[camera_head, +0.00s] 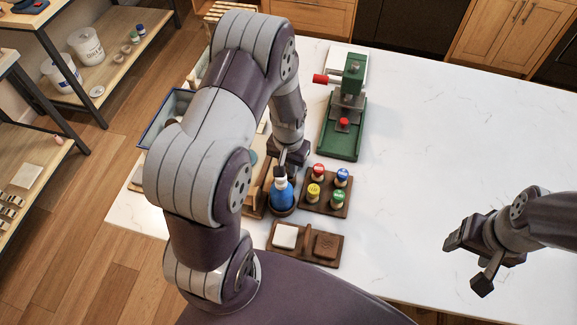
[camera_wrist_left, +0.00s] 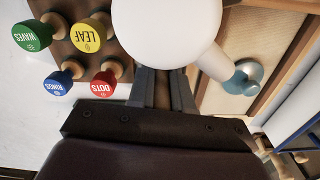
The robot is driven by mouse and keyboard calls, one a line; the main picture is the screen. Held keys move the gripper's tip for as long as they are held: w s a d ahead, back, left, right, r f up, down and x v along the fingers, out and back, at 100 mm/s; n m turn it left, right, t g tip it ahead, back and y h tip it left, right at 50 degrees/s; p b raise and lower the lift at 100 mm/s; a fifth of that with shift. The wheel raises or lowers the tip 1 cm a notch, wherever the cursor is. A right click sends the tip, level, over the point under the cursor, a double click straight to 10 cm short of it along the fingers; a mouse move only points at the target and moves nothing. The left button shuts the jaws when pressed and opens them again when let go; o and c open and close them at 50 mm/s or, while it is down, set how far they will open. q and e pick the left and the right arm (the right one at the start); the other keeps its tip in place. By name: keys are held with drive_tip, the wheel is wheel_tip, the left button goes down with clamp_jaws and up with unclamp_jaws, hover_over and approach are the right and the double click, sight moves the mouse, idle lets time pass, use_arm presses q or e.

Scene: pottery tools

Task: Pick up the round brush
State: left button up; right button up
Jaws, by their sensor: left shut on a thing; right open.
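I cannot single out the round brush for certain in either view. Pale wooden tool ends (camera_wrist_left: 272,155) show at the lower right of the left wrist view; they are too cut off to name. My left gripper (camera_head: 280,172) is over a blue bottle (camera_head: 282,194) with a white top, and its fingers (camera_wrist_left: 163,92) run beneath that white top (camera_wrist_left: 165,28). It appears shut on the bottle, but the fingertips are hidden. The bottle looks upright at a dark round wooden base (camera_head: 283,210). My right gripper (camera_head: 484,255) is open and empty over the right of the table.
Several coloured stamps (camera_wrist_left: 90,35) stand in a wooden holder right of the bottle. A wooden tile tray (camera_head: 305,244) lies nearer me. A green press (camera_head: 342,128) stands farther back. A blue-rimmed tray (camera_head: 153,126) is partly hidden by my left arm. The table's right side is clear.

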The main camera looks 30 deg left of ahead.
use_arm(q)
drive_tip(key=shift+r, duration=0.35)
wheel_tip(320, 180, up, 3)
drive_tip(key=shift+w+d+r+b, duration=0.1)
drive_tip(key=shift+b, duration=0.65)
drive_tip(key=d+r+b, duration=0.3)
drive_tip(key=d+r, duration=0.3)
drive_tip(key=d, duration=0.5)
wheel_tip(320, 180, up, 8)
drive_tip(key=s+p, duration=0.1)
drive_tip(key=p, duration=0.6)
drive_tip(key=shift+d, duration=0.2)
drive_tip(key=shift+f, duration=0.1)
